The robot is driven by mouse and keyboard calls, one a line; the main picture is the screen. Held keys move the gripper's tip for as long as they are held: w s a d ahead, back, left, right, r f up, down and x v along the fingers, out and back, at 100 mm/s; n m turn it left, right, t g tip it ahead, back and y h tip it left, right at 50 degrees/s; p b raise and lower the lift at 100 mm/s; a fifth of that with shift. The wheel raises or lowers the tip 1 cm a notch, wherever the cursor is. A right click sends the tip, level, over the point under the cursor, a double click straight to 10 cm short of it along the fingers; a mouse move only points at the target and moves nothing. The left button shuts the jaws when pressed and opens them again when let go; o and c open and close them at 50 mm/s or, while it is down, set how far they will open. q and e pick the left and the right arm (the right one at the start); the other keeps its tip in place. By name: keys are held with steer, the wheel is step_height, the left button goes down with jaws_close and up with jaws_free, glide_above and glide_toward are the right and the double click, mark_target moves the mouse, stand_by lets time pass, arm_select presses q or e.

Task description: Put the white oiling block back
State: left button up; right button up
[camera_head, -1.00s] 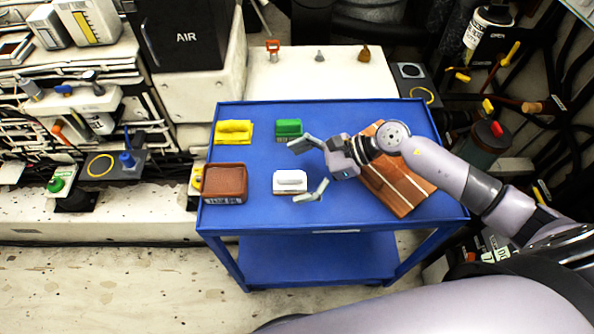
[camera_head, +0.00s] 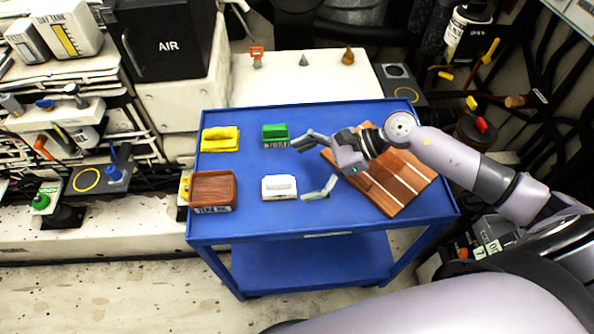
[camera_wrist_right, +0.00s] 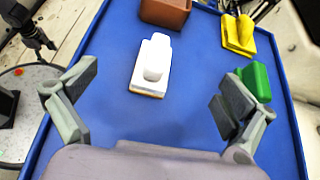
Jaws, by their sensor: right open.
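The white oiling block (camera_head: 279,187) rests on the blue cart top, left of my right gripper in the head view. It has a white handle and a thin brownish base. In the right wrist view the block (camera_wrist_right: 151,66) lies ahead, roughly between the two fingers. My right gripper (camera_head: 318,169) is open and empty, its fingers spread wide, apart from the block. It also shows in the right wrist view (camera_wrist_right: 152,103). My left gripper is not in view.
On the blue cart (camera_head: 250,222) are a brown tray (camera_head: 212,188), a yellow block (camera_head: 220,139), a green block (camera_head: 275,133) and a wooden plank board (camera_head: 395,190) under my right arm. The cart's front middle is clear.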

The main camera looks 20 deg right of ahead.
steer(key=shift+v, duration=1.3)
